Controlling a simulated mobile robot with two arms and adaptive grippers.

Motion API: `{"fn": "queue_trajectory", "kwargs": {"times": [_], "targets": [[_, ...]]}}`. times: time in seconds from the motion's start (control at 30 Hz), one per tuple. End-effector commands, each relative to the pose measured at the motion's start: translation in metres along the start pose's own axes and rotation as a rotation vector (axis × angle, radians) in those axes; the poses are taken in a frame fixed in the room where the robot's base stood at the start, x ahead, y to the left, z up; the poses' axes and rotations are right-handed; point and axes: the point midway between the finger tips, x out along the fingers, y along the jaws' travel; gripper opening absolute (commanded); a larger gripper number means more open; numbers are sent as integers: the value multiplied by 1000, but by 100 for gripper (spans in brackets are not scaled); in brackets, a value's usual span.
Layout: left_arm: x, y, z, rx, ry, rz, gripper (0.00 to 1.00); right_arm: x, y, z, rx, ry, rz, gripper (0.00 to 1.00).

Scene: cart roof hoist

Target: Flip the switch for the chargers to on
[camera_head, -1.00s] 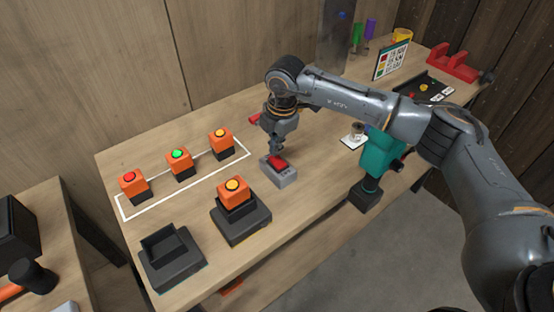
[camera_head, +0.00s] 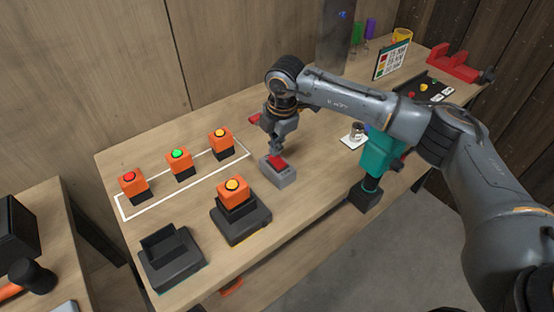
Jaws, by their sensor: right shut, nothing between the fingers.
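The charger switch is a grey box with a red rocker (camera_head: 278,162) on the workbench, in the middle of the head view. My right gripper (camera_head: 276,151) is shut and empty, pointing down at the far end of the red rocker. It hides part of the rocker, and I cannot tell whether it touches it. Two dark chargers stand to the left of the switch. The nearer-left charger (camera_head: 172,270) is empty. The other charger (camera_head: 243,228) holds an orange battery with a yellow top (camera_head: 233,191). My left gripper is not in view.
Several orange batteries, with red (camera_head: 128,177), green (camera_head: 178,155) and yellow (camera_head: 219,133) tops, stand in a white outline. A teal drill (camera_head: 378,160) stands right of the switch, under my right arm. A red vise (camera_head: 453,65) sits at the far right.

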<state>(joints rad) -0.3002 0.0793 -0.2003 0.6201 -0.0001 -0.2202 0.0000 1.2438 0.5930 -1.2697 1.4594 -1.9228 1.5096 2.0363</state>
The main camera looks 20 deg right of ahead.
Motion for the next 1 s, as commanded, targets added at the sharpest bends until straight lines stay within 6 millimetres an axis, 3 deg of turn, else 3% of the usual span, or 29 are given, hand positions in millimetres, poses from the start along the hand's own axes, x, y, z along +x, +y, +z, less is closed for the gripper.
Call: {"fn": "queue_trajectory", "kwargs": {"times": [1.0], "targets": [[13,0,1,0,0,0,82,16,0,0,0,1,0,0]]}}
